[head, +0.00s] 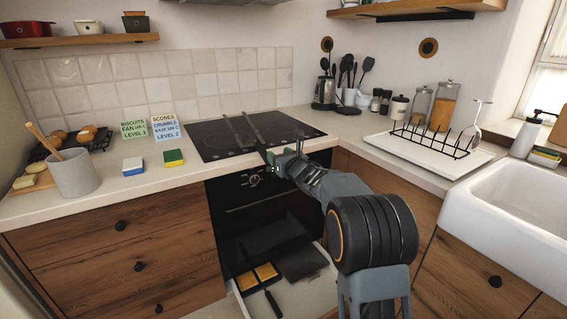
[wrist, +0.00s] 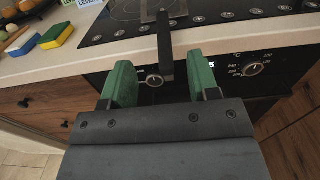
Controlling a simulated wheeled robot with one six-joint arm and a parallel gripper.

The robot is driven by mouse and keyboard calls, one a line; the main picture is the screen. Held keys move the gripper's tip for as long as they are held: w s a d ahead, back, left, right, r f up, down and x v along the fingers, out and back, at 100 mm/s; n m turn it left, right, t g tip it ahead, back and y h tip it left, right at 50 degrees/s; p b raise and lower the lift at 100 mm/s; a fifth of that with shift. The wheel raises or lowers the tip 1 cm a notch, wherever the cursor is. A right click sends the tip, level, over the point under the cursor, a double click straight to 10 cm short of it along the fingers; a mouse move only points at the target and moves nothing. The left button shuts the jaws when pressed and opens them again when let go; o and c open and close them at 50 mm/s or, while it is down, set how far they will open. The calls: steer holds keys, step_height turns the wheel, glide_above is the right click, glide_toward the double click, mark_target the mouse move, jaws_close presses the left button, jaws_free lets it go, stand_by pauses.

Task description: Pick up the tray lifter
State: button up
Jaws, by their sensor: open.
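The tray lifter (head: 255,131), a long dark tool, lies on the black cooktop. Its handle sticks out over the front edge toward my gripper. In the wrist view the dark handle (wrist: 165,45) runs down between the two green fingers of my gripper (wrist: 161,72). The fingers stand apart, with a visible gap on either side of the handle. In the head view my gripper (head: 282,163) is at the cooktop's front edge, just above the oven front. Contact with the handle cannot be made out there.
The black cooktop (head: 205,138) is set in the pale counter above the oven. An open drawer (head: 318,296) below holds yellow pads and dark items. A blue sponge (head: 132,166), a yellow-green sponge (head: 173,158) and a grey crock (head: 75,174) stand left. A dish rack (head: 430,140) is right.

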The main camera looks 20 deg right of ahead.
steer(key=shift+v, duration=1.35)
